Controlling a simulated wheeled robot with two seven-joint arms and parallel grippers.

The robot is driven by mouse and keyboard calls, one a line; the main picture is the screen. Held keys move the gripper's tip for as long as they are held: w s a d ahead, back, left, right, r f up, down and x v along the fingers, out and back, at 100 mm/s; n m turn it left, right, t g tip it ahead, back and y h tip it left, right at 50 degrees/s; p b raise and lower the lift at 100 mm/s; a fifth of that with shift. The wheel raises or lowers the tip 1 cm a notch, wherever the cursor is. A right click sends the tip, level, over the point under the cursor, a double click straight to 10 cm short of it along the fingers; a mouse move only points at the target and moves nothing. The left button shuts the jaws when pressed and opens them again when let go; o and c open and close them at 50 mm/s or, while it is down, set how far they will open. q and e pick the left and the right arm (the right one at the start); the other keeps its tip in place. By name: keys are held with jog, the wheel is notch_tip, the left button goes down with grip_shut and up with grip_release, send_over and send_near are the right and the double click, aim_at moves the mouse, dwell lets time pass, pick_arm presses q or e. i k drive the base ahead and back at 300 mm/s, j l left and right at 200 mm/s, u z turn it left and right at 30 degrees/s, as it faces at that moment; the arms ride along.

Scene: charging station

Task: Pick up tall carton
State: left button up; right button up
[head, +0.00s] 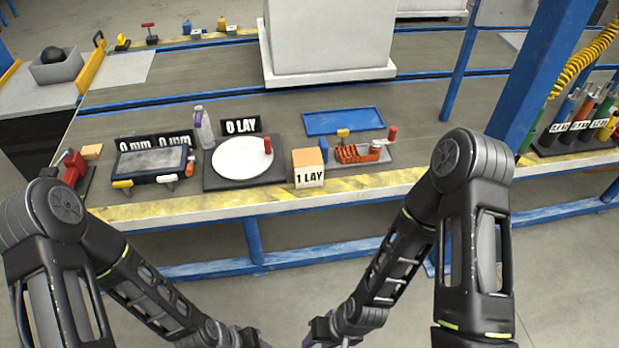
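A tall pale grey box-shaped block (325,38) stands on a flat pale base at the back middle of the workbench; its top is cut off by the frame. A small tan carton (308,167) with a "1 LAY" label sits at the bench's front edge. I cannot tell for sure which one is the tall carton. My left gripper (250,338) and my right gripper (322,332) are low at the bottom edge, in front of and below the bench, apart from both. Their fingers are mostly cut off, so their opening is hidden.
Along the bench (400,95) front are a dark tray (152,160), a bottle (203,128), a white disc (242,158), a blue tray (343,121) and an orange part (357,152). A blue post (545,75) and coloured cylinders (583,115) stand at right.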

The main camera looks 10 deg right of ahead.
aim_at(308, 164)
jog(key=i+l+z, duration=0.2)
jog(key=l, duration=0.25)
jog(key=i+l+z, duration=0.25)
jog(key=l, duration=0.2)
jog(key=i+l+z, duration=0.2)
jog(key=l, duration=0.2)
